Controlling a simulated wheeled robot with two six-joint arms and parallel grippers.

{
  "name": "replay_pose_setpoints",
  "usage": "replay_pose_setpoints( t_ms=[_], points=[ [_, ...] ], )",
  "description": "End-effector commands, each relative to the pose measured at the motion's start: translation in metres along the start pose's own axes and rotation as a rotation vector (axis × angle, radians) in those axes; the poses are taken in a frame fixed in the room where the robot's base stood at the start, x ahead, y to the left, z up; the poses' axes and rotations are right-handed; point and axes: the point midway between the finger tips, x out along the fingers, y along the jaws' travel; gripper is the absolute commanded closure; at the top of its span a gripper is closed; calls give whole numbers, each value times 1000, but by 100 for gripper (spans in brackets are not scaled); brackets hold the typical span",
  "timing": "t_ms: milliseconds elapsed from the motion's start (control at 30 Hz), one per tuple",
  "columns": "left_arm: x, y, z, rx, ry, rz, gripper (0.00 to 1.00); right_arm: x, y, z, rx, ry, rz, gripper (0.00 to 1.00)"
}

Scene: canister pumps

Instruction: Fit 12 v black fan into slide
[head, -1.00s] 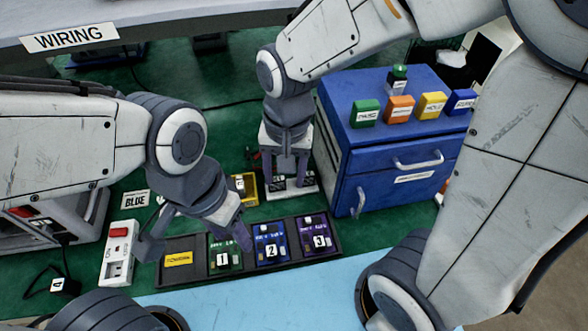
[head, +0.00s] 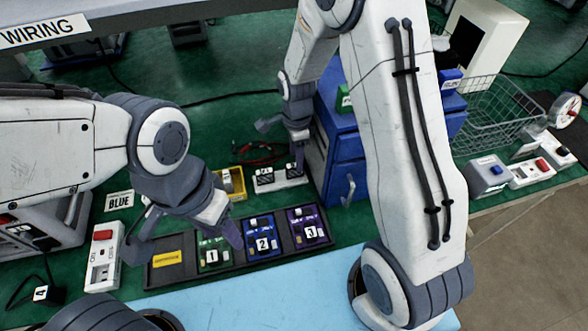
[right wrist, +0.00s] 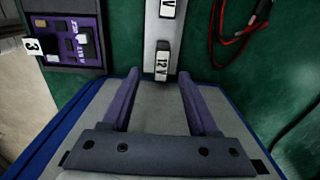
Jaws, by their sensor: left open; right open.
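A small dark block with a white "12 V" label (right wrist: 162,62) sits on a pale strip in the right wrist view. A second labelled block (right wrist: 168,8) is beyond it, partly cut off. In the head view the pale strip (head: 308,180) stands behind the tray. I cannot tell whether the 12 V block is the fan, nor identify the slide. My right gripper (head: 284,132) is open and empty; in its wrist view (right wrist: 161,85) the fingers point toward the 12 V block without touching it. My left gripper (head: 188,245) is open and empty over the tray's left part.
The dark tray (head: 328,243) holds modules numbered 1, 2 and 3 and a yellow-labelled slot. A blue cabinet (head: 345,170) stands right of the strip. A yellow box (head: 230,183) and red-black cables (head: 262,152) lie nearby. A wire basket (head: 495,110) is at right.

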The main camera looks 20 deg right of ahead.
Motion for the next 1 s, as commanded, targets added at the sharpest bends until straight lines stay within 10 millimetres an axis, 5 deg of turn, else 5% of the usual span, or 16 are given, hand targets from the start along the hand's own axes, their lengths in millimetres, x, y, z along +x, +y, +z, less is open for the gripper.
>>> replay_pose_setpoints(
  t_ms=[300,567,600,767,1000],
  points=[
    [-8,1,0,0,0,0,50,42,-2,4,0,0,3,40],
    [-8,1,0,0,0,0,50,47,-2,4,-1,0,0,40],
    [-8,1,0,0,0,0,50,47,-2,4,-1,0,0,44],
    [-8,1,0,0,0,0,50,47,-2,4,-1,0,0,100],
    [-8,1,0,0,0,0,50,46,-2,4,-1,0,0,100]
  ],
)
